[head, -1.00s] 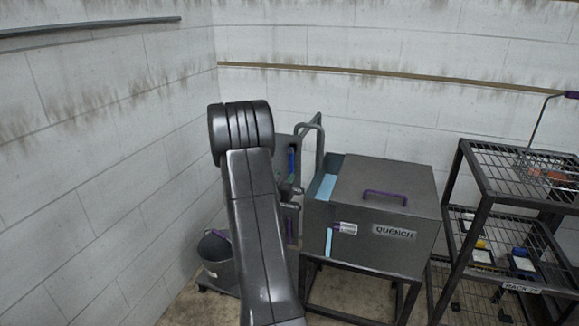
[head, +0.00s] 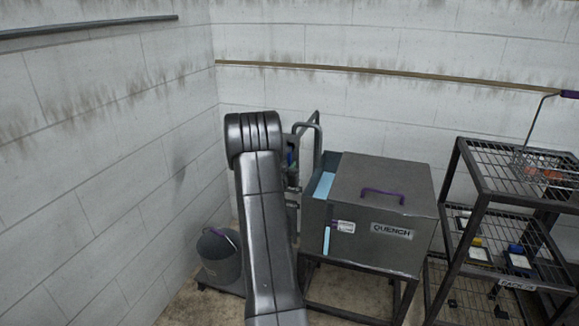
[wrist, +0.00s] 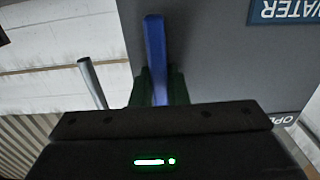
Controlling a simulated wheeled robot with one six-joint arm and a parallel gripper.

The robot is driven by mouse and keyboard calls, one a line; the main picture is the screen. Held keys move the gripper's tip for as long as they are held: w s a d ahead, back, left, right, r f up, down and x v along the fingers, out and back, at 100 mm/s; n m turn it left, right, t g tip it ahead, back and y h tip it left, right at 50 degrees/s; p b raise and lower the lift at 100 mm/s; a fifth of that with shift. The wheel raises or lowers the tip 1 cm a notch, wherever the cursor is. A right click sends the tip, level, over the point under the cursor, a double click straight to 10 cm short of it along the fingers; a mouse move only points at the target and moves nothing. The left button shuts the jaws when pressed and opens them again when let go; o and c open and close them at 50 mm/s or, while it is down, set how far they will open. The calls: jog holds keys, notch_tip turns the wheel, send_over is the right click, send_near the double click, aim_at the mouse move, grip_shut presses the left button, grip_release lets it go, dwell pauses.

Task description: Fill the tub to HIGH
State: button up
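The grey tub (head: 372,258) marked QUENCH stands on a dark frame right of my arm in the head view. A lid with a purple handle (head: 383,193) covers most of its top, and light-blue water (head: 324,185) shows at the open left side. A light-blue gauge strip (head: 327,239) runs down its front beside a small white tag (head: 346,227) too small to read. In the wrist view, a blue lever (wrist: 156,52) stands between the green-padded fingers of my gripper (wrist: 159,92), which look closed against both its sides. In the head view my arm mostly hides lever and gripper.
A grey panel (wrist: 215,65) with a WATER sign (wrist: 284,12) and a partly hidden OPEN label (wrist: 286,119) lies behind the lever. A bucket (head: 219,258) stands at left by the wall. A wire rack (head: 515,170) stands at right. A bent grey pipe (head: 318,135) rises behind the tub.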

grip_shut()
jog(key=w+a+r+m+b, duration=0.1)
jog(key=a+r+m+b, duration=0.1)
jog(key=a+m+b, duration=0.3)
jog(key=shift+w+a+r+m+b, duration=0.15)
jog(key=shift+w+r+m+b, duration=0.25)
jog(key=shift+m+b, duration=1.85)
jog(key=shift+m+p, duration=0.75)
jog(key=shift+m, duration=0.1)
jog(key=o, duration=0.6)
grip_release()
